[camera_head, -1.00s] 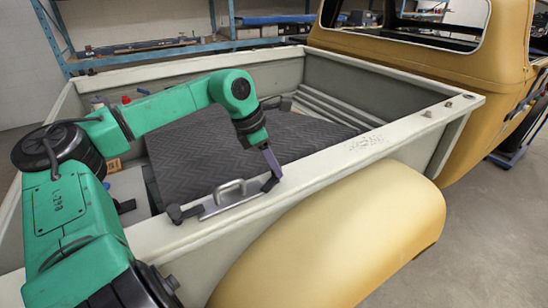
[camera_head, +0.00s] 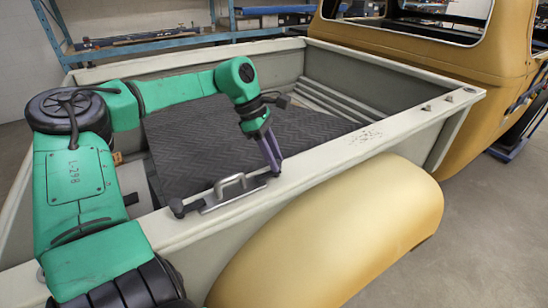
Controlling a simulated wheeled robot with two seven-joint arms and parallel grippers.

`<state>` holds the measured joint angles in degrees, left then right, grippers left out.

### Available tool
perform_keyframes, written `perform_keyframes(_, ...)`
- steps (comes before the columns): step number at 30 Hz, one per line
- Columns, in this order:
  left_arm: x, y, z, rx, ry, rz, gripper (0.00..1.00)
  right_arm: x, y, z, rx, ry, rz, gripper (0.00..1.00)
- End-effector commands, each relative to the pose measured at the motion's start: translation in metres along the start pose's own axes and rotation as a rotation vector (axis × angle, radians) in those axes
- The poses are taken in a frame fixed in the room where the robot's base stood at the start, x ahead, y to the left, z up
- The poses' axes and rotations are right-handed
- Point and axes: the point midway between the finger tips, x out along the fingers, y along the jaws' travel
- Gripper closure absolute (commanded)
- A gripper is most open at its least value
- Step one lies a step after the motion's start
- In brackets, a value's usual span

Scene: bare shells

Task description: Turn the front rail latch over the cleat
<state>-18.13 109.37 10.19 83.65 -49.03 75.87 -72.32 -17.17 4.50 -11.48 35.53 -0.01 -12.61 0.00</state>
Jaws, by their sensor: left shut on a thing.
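The front rail latch (camera_head: 232,192) lies on the near side rail of the truck bed, a pale metal plate with a raised loop handle. A dark knobby piece (camera_head: 177,208) is at its left end; I cannot tell whether this is the cleat. My left gripper (camera_head: 273,166) reaches down from the bed side, its purple fingers shut at the right end of the latch. The fingertips hide the part they hold. My right gripper is not in view.
The cream bed rail (camera_head: 330,152) runs on toward the cab and is bare right of the latch. A dark quilted blanket (camera_head: 200,145) lies in the bed. The yellow fender (camera_head: 340,225) bulges outside the rail. A blue rack (camera_head: 180,50) stands behind.

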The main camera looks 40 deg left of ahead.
Motion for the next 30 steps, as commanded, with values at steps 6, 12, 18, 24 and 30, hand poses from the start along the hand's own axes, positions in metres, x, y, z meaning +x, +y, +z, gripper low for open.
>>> perform_keyframes(6, 0.000, 0.000, 0.000, 0.002, 0.002, 0.000, 1.00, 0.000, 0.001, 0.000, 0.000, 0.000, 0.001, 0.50)
perform_keyframes(12, 0.000, 0.000, 0.000, 0.001, 0.002, 0.000, 0.36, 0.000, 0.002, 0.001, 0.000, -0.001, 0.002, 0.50)
perform_keyframes(18, 0.000, 0.000, 0.000, 0.001, 0.002, 0.000, 0.36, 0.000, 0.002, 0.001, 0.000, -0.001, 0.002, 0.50)
perform_keyframes(24, -0.007, 0.001, -0.001, 0.001, 0.002, 0.003, 0.36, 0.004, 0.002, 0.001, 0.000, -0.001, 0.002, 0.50)
perform_keyframes(30, -0.050, 0.002, -0.002, -0.001, 0.003, 0.008, 0.36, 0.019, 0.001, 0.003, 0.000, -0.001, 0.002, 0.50)
